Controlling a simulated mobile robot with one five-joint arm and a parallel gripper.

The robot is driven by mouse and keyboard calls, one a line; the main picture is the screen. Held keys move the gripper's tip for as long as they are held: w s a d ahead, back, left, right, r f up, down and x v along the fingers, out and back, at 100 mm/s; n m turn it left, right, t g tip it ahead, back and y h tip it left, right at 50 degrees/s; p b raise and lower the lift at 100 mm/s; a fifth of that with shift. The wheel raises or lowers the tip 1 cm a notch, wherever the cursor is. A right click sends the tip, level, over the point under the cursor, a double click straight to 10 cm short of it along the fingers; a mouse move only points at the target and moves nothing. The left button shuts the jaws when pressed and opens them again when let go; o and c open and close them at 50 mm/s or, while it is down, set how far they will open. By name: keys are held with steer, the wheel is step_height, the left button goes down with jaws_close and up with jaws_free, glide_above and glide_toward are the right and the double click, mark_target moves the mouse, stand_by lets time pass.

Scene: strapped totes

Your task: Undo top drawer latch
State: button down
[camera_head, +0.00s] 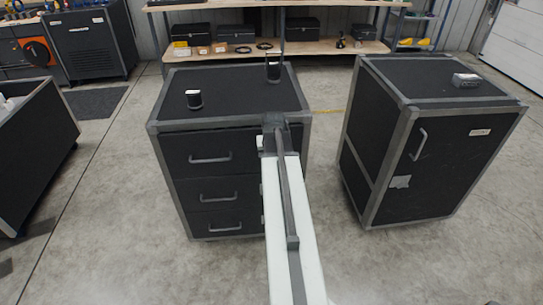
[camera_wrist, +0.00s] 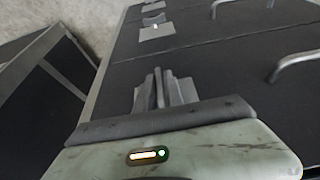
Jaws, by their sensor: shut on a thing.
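The black drawer cabinet (camera_head: 225,140) with grey edging stands ahead in the head view, with three handled drawers. The top drawer (camera_head: 210,148) is shut, and its handle (camera_wrist: 295,65) shows at the right in the wrist view. My gripper (camera_wrist: 160,90) is at that drawer's front, near the edge away from the handle. Its fingers are close together, shut on the top drawer latch, which they mostly hide. A pale latch plate (camera_wrist: 155,28) of the drawer below shows beyond the fingers. In the head view my arm covers the top drawer's right end.
Two small dark cylinders (camera_head: 194,99) (camera_head: 273,70) stand on the cabinet top. A second black cabinet (camera_head: 440,150) with a door and a grey box (camera_head: 466,80) on top stands at the right. Concrete floor (camera_head: 335,235) lies clear between them. A shelf bench (camera_head: 340,46) is behind.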

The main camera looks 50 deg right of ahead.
steer(key=c, duration=1.6)
jaws_free()
steer(key=shift+o, duration=0.2)
steer(key=p+v, duration=0.7)
steer(key=shift+r, duration=0.4)
